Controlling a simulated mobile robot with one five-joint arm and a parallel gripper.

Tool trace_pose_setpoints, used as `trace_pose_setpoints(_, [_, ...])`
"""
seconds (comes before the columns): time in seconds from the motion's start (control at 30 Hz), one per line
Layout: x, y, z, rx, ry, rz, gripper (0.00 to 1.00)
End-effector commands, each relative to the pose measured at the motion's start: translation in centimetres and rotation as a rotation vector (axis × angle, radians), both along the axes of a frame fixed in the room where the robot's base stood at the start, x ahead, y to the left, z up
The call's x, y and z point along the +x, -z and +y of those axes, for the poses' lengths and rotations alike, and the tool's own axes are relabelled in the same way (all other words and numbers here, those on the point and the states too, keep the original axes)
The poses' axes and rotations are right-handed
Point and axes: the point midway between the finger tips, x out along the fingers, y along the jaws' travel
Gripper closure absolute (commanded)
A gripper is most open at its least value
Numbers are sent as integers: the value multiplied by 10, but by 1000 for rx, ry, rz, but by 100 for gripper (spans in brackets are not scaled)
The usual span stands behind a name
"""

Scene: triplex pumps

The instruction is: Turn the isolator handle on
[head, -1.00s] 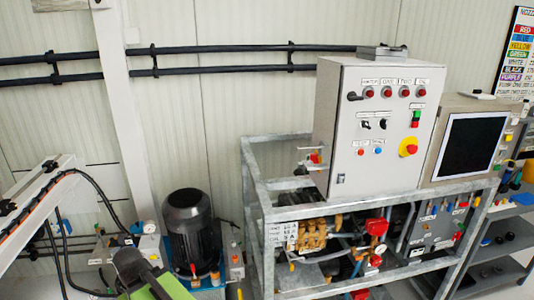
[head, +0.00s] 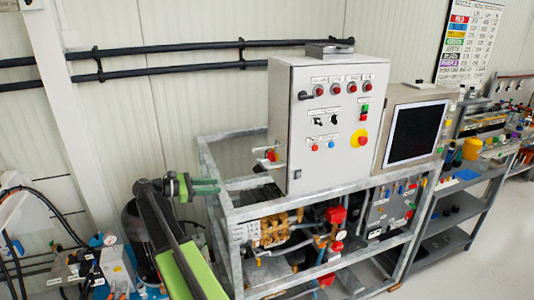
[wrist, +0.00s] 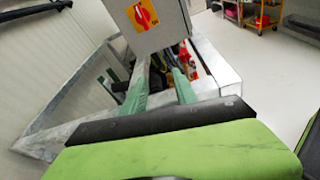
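The isolator handle is a red knob on a yellow plate (wrist: 143,15), on the side face of the grey control cabinet (wrist: 162,32) at the top of the wrist view. In the head view the handle (head: 270,155) sticks out from the cabinet's left side, seen edge-on. My gripper (head: 213,186) has green fingers and is left of and below the handle, apart from it. In the wrist view the two fingers of my gripper (wrist: 163,68) are spread, with nothing held between them. The handle's exact setting is too small to read.
A galvanised frame (head: 228,213) carries the cabinet, with a rail near my gripper. A black motor (head: 130,225) stands behind my arm. A screen box (head: 415,135) sits right of the cabinet. Grey shelves (head: 450,220) stand farther right. Open floor lies at the lower right.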

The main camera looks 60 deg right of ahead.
Motion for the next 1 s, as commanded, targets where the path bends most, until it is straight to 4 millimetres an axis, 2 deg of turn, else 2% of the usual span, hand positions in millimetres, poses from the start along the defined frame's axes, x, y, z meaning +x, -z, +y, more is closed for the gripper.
trace_pose_setpoints(0.03, [0,-24,-27,-30,23,102,65])
trace_pose_setpoints(0.1, [-6,-45,-45,-56,46,212,65])
trace_pose_setpoints(0.2, [-10,-59,-55,-73,61,285,65])
trace_pose_setpoints(0.37, [-15,-60,-59,-74,63,295,65])
trace_pose_setpoints(0.47, [-23,-60,-69,-74,64,294,65])
trace_pose_setpoints(1.0, [-98,-59,-171,-74,60,291,65])
